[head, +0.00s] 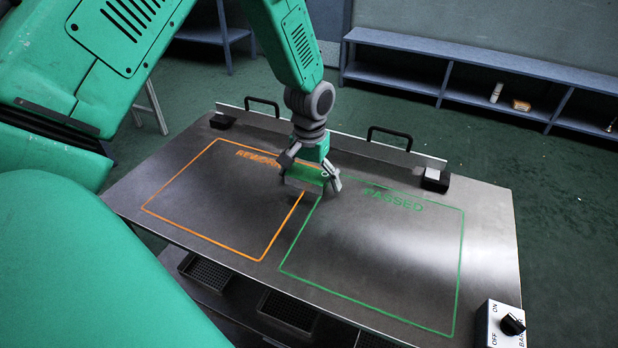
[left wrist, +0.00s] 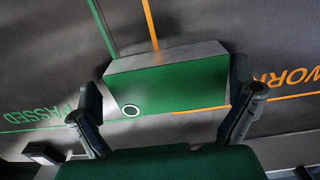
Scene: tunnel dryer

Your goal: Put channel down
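The channel (head: 303,174) is a short metal piece with a grey edge and a green-looking inner face. In the left wrist view the channel (left wrist: 165,85) lies crosswise between the two fingertips. My left gripper (head: 311,172) points down over the table, with one finger at each end of the channel, shut on it. It also shows in the left wrist view (left wrist: 165,92). The channel is above the far ends of the orange REWORK outline (head: 203,239) and the green PASSED outline (head: 460,265), where they lie side by side. Any gap beneath it is hard to tell. My right gripper is out of view.
The metal table (head: 487,240) is bare inside both outlines. Two black handles (head: 390,132) and a low rail stand at its far edge. A small black block (head: 435,180) sits at the far right corner. A switch box (head: 503,325) is at the near right.

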